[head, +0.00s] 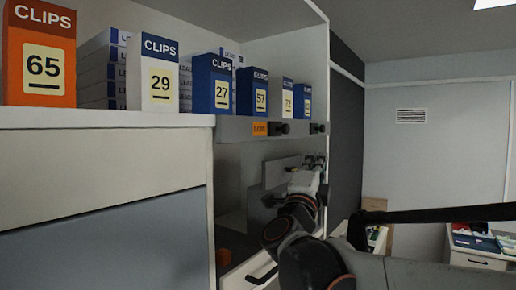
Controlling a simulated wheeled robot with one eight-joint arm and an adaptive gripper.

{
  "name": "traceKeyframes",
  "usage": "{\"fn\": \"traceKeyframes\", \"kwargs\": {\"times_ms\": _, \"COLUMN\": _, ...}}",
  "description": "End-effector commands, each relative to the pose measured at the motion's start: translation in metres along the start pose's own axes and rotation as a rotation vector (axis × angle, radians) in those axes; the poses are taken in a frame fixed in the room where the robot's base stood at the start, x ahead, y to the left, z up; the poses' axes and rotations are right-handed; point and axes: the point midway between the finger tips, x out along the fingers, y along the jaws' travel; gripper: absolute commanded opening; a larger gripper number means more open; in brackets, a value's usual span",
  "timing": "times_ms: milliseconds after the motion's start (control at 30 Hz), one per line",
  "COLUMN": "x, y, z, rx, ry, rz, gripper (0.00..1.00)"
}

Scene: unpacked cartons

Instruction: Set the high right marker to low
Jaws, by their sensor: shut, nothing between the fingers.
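A grey rail (232,128) runs along the front edge of the shelf. An orange marker (260,129) on it bears small dark lettering that looks like LOW, though it is too small to be sure. A dark round knob (279,129) is just right of it. A second dark knob (317,128) sits near the rail's right end; no orange shows beside it. My gripper (315,160) is a little below this right knob, apart from it in the picture. Its fingers are small and partly merge with the grey behind, and it looks shut and empty.
CLIPS cartons stand on the shelf above the rail: an orange 65 (40,60), a white 29 (153,75), a blue 27 (212,85) and others. A drawer with a black handle (262,275) is below. A desk with items (480,245) stands at the right.

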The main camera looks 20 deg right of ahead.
Motion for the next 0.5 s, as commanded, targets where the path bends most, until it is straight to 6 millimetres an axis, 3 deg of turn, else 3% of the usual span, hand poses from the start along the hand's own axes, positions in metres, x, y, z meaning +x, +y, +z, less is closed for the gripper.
{"fn": "traceKeyframes", "kwargs": {"times_ms": 500, "x": 0.096, "y": -0.002, "z": -0.001, "rx": -0.002, "ry": 0.003, "rz": 0.000, "gripper": 0.00}}
